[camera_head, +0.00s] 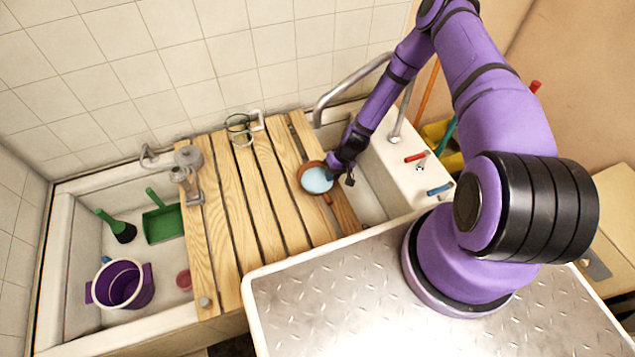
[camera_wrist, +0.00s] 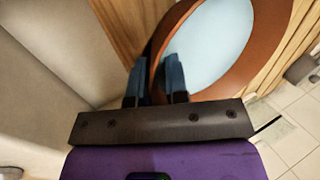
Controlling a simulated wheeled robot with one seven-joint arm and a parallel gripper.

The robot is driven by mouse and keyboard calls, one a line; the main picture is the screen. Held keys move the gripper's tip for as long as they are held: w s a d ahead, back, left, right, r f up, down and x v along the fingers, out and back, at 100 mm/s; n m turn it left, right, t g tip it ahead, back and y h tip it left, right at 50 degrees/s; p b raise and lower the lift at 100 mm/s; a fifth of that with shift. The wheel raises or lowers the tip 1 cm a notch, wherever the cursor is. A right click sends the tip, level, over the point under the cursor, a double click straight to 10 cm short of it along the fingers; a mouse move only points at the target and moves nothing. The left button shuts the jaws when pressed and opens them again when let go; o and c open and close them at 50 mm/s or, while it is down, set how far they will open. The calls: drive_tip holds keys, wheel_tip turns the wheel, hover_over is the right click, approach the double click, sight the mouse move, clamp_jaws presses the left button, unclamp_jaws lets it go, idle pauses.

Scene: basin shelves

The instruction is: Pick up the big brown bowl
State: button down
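The big brown bowl (camera_head: 316,180) sits at the right part of the wooden slats, brown outside with a pale blue inside. In the wrist view the bowl (camera_wrist: 265,45) fills the upper right. My gripper (camera_head: 341,176) is at the bowl's right edge. In the wrist view my gripper (camera_wrist: 157,70) has its two fingers apart, one outside the bowl's wall and one over its inside, with the near rim between them. I cannot tell whether either finger touches the rim. The bowl's underside is hidden.
Wooden slats (camera_head: 225,215) bridge the basin. The left basin holds a purple-handled bucket (camera_head: 122,284), green dustpan (camera_head: 163,224) and brush (camera_head: 122,231). A curved metal rail (camera_head: 345,82) stands behind my arm.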

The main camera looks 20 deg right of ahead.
drive_tip(key=shift+r, duration=0.15)
drive_tip(key=shift+r, duration=1.6)
drive_tip(key=shift+s+a+r, duration=0.2)
drive_tip(key=shift+s+r, duration=0.05)
drive_tip(key=shift+s, duration=2.4)
drive_tip(key=shift+s+a+r, duration=0.15)
drive_tip(key=shift+s+r, duration=0.1)
drive_tip(key=shift+s, duration=2.35)
drive_tip(key=shift+s+a+r, duration=0.2)
drive_tip(key=shift+s+r, duration=0.05)
drive_tip(key=shift+s, duration=2.4)
